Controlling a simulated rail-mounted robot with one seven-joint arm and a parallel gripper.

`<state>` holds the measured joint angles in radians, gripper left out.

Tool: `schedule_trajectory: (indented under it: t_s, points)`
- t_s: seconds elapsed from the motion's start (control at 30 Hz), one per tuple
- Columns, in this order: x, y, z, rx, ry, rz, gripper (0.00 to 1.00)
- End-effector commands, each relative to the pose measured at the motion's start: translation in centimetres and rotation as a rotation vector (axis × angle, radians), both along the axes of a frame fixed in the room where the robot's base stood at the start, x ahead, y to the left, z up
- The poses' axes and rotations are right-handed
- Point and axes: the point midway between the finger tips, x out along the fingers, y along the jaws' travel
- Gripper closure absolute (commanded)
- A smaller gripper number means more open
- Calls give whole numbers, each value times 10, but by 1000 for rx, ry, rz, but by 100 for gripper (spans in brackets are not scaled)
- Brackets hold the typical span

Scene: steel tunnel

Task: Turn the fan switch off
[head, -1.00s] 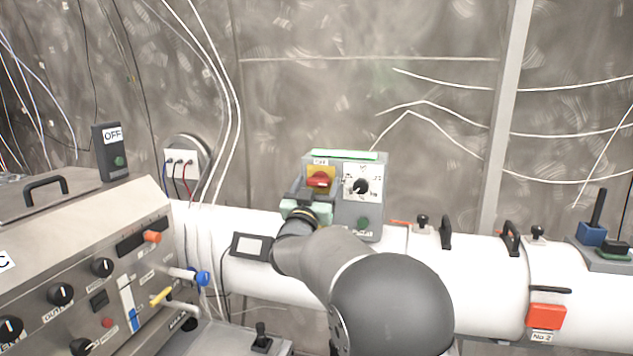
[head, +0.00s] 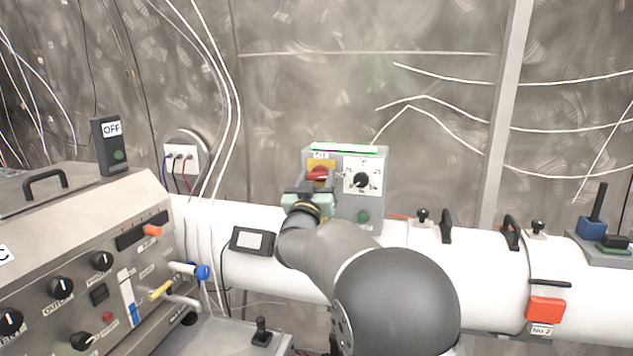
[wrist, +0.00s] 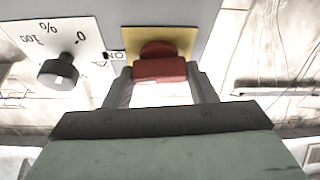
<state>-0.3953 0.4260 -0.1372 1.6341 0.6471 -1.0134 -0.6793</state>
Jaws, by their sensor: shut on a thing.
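The fan switch is a red rotary knob (head: 318,174) on a yellow plate, on a grey control box (head: 345,207) that stands on the white pipe. In the wrist view the red knob (wrist: 160,68) sits between my two fingers, with the yellow plate behind it. My gripper (wrist: 160,85) is shut on the knob from the front. In the head view my gripper (head: 308,190) partly covers the knob and the lower left of the box. An ON label (wrist: 117,57) shows beside the plate in the wrist view.
A white dial plate with a black knob (head: 362,180) is right of the switch, close to my gripper. A green button (head: 363,216) is below it. A small screen (head: 252,241) is on the pipe at left. A steel console (head: 90,260) fills the left side.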

Motion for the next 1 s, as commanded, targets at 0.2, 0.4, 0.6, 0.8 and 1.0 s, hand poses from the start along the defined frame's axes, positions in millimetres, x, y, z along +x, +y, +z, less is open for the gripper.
schedule_trajectory:
  t_s: [0.2, 0.4, 0.6, 0.8, 1.0]
  points:
    - [-1, -1, -1, -163, 56, -1, 72]
    - [-1, -1, 0, -344, 119, 0, 72]
    - [-1, -1, 1, -524, 182, 0, 72]
    - [-1, -1, 2, -704, 244, 0, 72]
    - [-1, -1, 3, -883, 308, 0, 72]
